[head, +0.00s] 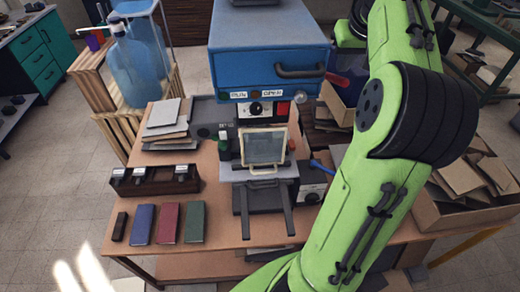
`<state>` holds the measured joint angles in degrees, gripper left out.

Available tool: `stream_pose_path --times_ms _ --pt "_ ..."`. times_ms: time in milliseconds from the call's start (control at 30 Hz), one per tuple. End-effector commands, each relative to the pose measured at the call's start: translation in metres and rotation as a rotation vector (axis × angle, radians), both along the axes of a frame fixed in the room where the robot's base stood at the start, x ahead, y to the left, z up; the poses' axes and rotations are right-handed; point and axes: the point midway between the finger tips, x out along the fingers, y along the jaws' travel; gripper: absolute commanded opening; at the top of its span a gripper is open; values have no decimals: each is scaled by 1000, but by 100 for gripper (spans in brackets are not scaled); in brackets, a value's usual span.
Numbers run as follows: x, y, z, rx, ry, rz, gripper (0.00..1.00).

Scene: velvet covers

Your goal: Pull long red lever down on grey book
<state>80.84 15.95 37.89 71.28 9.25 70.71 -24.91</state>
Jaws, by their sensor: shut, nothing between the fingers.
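Below the head, a tilted pale framed plate (264,147) stands on a grey bed (262,171) with dark rails. I cannot tell a grey book in the press; grey flat pieces (167,121) are stacked at the left of the table. My green arm fills the right side and runs out of the top edge. My gripper is not visible.
A blue-handled lever (322,168) is at the press's lower right. Blue (142,224), red (168,223) and green (195,222) books lie at the front left of the table, by a dark wooden holder (155,181). A cardboard box (470,205) is at right.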

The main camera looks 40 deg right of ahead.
Motion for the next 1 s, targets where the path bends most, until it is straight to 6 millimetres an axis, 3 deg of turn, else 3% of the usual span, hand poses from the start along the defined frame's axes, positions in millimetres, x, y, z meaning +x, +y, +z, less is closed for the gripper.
stream_pose_path --times_ms 633,1000 --pt "0 0 -11 0 0 0 0" --pt "-6 3 -30 -1 -1 -1 0"
